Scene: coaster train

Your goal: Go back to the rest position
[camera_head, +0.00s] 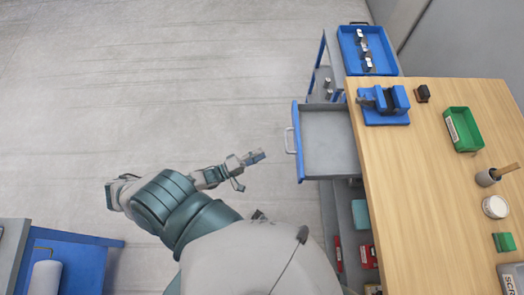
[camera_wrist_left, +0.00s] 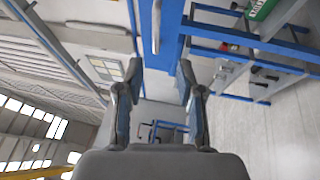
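My left gripper (camera_head: 249,171) is at the end of the teal and white left arm, over the floor to the left of the workbench. It is open and empty. In the left wrist view its two fingers (camera_wrist_left: 160,85) stand apart with nothing between them. The gripper is apart from the blue-fronted drawer (camera_head: 297,140), which is pulled out of the bench and looks empty inside. My right gripper is not in the head view or the left wrist view.
The wooden bench top (camera_head: 430,200) holds a blue vise (camera_head: 384,104), a green bin (camera_head: 463,130) and a brush in a cup (camera_head: 488,177). A blue tray (camera_head: 367,50) with metal parts stands behind it. A blue cabinet (camera_head: 80,262) is lower left. The floor (camera_head: 150,80) is clear.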

